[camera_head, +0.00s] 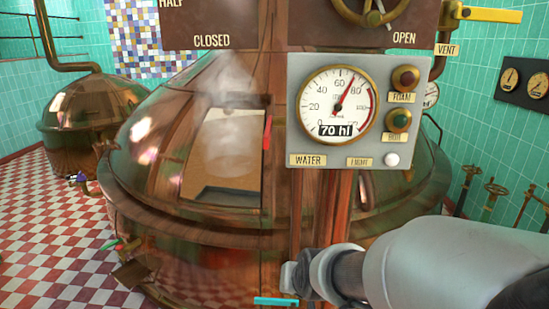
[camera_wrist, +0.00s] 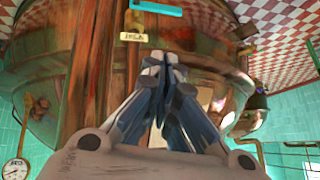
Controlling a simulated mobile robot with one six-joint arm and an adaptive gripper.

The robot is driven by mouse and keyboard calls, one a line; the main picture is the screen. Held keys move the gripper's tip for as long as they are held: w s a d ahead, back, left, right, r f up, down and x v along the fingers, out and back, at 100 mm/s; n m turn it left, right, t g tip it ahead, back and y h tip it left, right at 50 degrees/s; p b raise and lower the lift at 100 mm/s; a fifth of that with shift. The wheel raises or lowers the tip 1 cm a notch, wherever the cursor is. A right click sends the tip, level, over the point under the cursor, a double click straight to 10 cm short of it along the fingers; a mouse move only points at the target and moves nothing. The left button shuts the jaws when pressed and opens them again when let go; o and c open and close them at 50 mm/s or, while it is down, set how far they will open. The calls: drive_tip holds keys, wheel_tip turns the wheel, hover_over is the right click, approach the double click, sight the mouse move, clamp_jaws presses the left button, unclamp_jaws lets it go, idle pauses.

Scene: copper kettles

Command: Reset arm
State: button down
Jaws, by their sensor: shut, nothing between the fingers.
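My arm comes in from the lower right in the head view, in front of the large copper kettle (camera_head: 150,180). The fingers point toward the kettle's copper side; I cannot tell the exact gap. A cyan handle (camera_wrist: 156,8) and a small tan label (camera_wrist: 134,37) lie beyond the fingertips, apart from them. The cyan handle also shows in the head view (camera_head: 276,301), left of my wrist.
A grey gauge panel (camera_head: 433,140) with a dial reading near 70 hl stands above my arm. The kettle's hatch (camera_head: 228,150) is open, with steam. Pipes with valves (camera_head: 490,195) stand along the right wall. A smaller kettle (camera_head: 85,120) is at left, with checkered floor (camera_head: 45,235) in front.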

drive_tip(key=s+d+r+g, duration=0.1)
drive_tip(key=s+d+r, duration=0.1)
drive_tip(key=s, duration=0.6)
drive_tip(key=s+d+r+g+h, duration=0.1)
drive_tip(key=s+d+r, duration=0.2)
drive_tip(key=s, duration=0.5)
drive_tip(key=s+d+r, duration=0.2)
drive_tip(key=s+d, duration=0.3)
drive_tip(key=s, duration=0.3)
drive_tip(key=shift+s+r+n+g+h, duration=0.2)
drive_tip(key=shift+s+n+g+h, duration=0.05)
drive_tip(key=shift+n+g+h, duration=0.15)
